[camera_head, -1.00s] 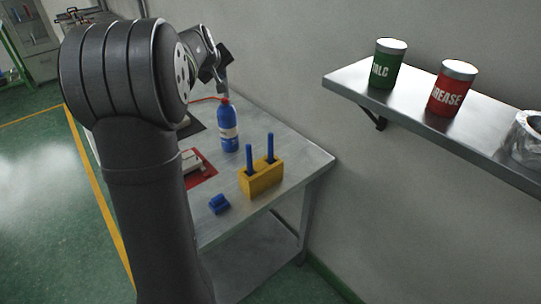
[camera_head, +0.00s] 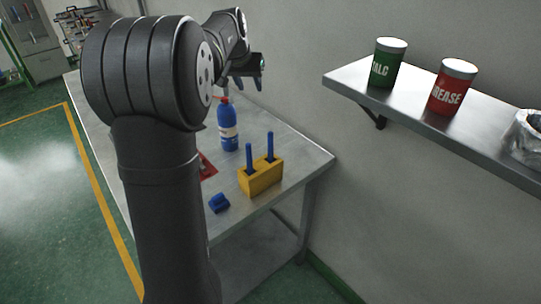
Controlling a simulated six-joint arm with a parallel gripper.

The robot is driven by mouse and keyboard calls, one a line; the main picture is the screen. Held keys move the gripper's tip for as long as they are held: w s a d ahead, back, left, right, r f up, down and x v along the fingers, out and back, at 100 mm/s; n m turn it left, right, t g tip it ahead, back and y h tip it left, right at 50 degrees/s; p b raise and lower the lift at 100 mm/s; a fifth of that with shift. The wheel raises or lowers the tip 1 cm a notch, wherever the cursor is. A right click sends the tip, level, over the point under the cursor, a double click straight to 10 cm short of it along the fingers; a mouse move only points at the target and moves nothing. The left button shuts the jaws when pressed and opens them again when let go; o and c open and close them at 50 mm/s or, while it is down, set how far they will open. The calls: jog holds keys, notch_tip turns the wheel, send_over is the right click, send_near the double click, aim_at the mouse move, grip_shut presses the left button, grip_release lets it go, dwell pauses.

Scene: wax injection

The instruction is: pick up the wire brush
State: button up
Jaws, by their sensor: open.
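My gripper (camera_head: 246,84) hangs above the far part of the table, above and slightly right of the blue bottle, with its fingertips pointing down. It is open and nothing shows between the fingers. I cannot make out a wire brush for certain. A yellow block (camera_head: 260,178) on the table holds two upright blue handles (camera_head: 270,147), and I cannot tell what tools they belong to. A small blue object (camera_head: 219,203) lies in front of the block, its kind unclear. My arm hides much of the table's left side.
A blue bottle (camera_head: 228,135) with a red cap stands behind the yellow block. A wall shelf (camera_head: 430,118) at right holds a green talc tin (camera_head: 387,63), a red grease tin (camera_head: 452,88) and a clear bag (camera_head: 526,135).

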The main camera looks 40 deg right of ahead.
aim_at(270, 132)
jog(key=s+a+r+m+g+y, duration=0.15)
jog(key=s+m+y, duration=0.25)
jog(key=s+m, duration=0.65)
jog(key=shift+g, duration=0.45)
notch_tip(270, 132, down, 12)
jog(key=shift+s+d+r, duration=0.15)
jog(key=shift+s+d+f, duration=0.1)
jog(key=shift+s+f, duration=0.05)
jog(key=shift+f, duration=2.45)
grip_shut()
